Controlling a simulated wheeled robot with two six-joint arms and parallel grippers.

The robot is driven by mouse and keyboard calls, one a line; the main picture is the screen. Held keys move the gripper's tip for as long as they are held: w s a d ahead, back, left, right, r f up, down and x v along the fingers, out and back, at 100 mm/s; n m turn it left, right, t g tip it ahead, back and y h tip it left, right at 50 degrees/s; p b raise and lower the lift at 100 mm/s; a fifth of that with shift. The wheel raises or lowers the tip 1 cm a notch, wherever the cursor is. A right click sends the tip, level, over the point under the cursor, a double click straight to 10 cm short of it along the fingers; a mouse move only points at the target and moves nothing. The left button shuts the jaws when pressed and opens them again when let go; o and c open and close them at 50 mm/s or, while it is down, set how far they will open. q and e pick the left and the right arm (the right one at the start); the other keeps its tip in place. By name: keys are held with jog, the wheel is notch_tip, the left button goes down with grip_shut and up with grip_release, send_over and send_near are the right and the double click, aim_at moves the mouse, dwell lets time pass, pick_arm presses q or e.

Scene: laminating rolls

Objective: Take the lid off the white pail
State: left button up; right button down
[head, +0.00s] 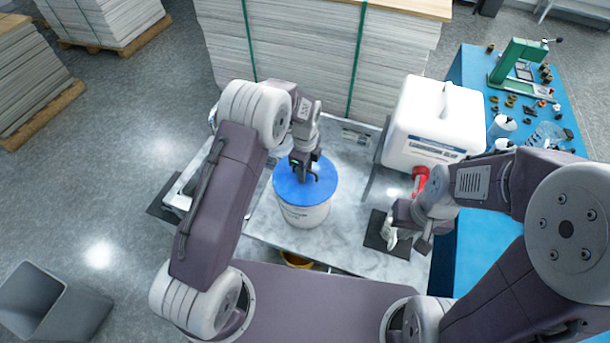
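The white pail (304,215) stands upright on the grey marbled worktop. Its blue lid (320,190) sits on top of it. My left gripper (304,174) is over the lid, pointing down, at or just above its far middle part. Whether it touches the lid or grips anything there I cannot tell, as its fingers are small and dark. My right gripper (407,240) is to the right of the pail, apart from it, above a dark pad on the worktop. A small pale thing shows at its fingers; I cannot tell whether it is held.
A white jerrycan (432,125) with a red tap (420,178) stands at the right back of the worktop (340,240). A blue table (475,80) with a green press (515,65) and small parts is at the right. Paper stacks stand behind. A grey bin (50,305) is at lower left.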

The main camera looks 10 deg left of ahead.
pick_arm(q)
jog(key=shift+w, duration=0.15)
jog(key=shift+c, duration=1.2)
jog(key=c, duration=0.5)
grip_shut()
jog(key=shift+r+b, duration=0.35)
notch_tip(320, 180, up, 3)
jog(key=shift+w+f+b, duration=0.1)
jog(key=shift+f+b, duration=0.1)
jog(key=shift+b, duration=0.6)
jog(key=s+d+r+b, duration=0.3)
jog(key=s+d+r, duration=0.2)
jog(key=d, duration=0.5)
notch_tip(320, 180, up, 3)
jog(key=shift+d+f, duration=0.1)
jog(key=shift+d, duration=0.25)
